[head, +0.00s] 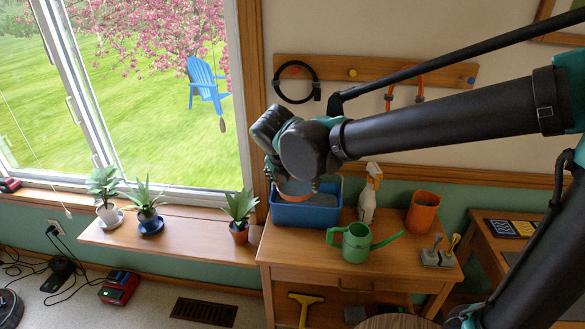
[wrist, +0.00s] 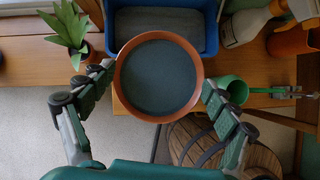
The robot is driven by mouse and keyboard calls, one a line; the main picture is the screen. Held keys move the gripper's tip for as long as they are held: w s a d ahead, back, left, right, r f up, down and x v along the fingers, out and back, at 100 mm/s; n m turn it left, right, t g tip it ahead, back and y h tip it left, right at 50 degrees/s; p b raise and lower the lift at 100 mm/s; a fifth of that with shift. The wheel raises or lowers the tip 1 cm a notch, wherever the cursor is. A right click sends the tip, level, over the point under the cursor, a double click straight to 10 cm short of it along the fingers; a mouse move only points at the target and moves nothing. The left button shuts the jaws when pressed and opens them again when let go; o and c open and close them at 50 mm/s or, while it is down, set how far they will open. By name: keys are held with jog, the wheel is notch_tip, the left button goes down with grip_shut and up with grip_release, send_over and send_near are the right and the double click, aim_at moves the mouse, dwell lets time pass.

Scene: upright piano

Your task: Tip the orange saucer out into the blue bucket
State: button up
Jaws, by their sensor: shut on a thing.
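The orange saucer (wrist: 122,88) is round with a raised rim; its inside looks dark blue-grey, perhaps water, in the wrist view. My gripper (wrist: 160,82) has one finger on each side of the saucer's rim and is shut on it. In the head view my gripper (head: 292,182) hangs at the blue bucket, and part of the saucer (head: 294,189) shows below it. The blue bucket (head: 305,215) stands on the wooden bench by the window. It also shows just beyond the saucer in the wrist view (wrist: 210,38), with a grey surface inside.
A white spray bottle (head: 367,195), a green watering can (head: 356,243), an orange pot (head: 422,212) and small hand tools (head: 438,253) stand right of the bucket. Potted plants (head: 240,215) line the sill at left. A wooden barrel-like thing (wrist: 225,150) is below.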

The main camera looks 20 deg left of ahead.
aim_at(298, 185)
jog(key=shift+w+a+f, duration=0.15)
jog(key=shift+w+f, duration=0.1)
jog(key=shift+w, duration=0.2)
jog(key=shift+w+r+x, duration=0.1)
jog(key=shift+w+x, duration=0.05)
jog(key=shift+x, duration=0.8)
jog(key=shift+w+r+x, duration=0.1)
jog(key=shift+x, duration=0.9)
jog(key=shift+w+r+x, duration=0.1)
jog(key=shift+w+x, duration=0.05)
jog(key=shift+x, duration=0.8)
jog(key=shift+w+g, duration=0.65)
jog(key=shift+g, duration=0.45)
jog(key=shift+w+g, duration=0.65)
jog(key=shift+g, duration=0.45)
jog(key=shift+w+r+g, duration=0.2)
jog(key=shift+g, duration=0.2)
jog(key=shift+w+r+g, duration=0.15)
jog(key=shift+r+g, duration=0.05)
jog(key=shift+g, duration=0.2)
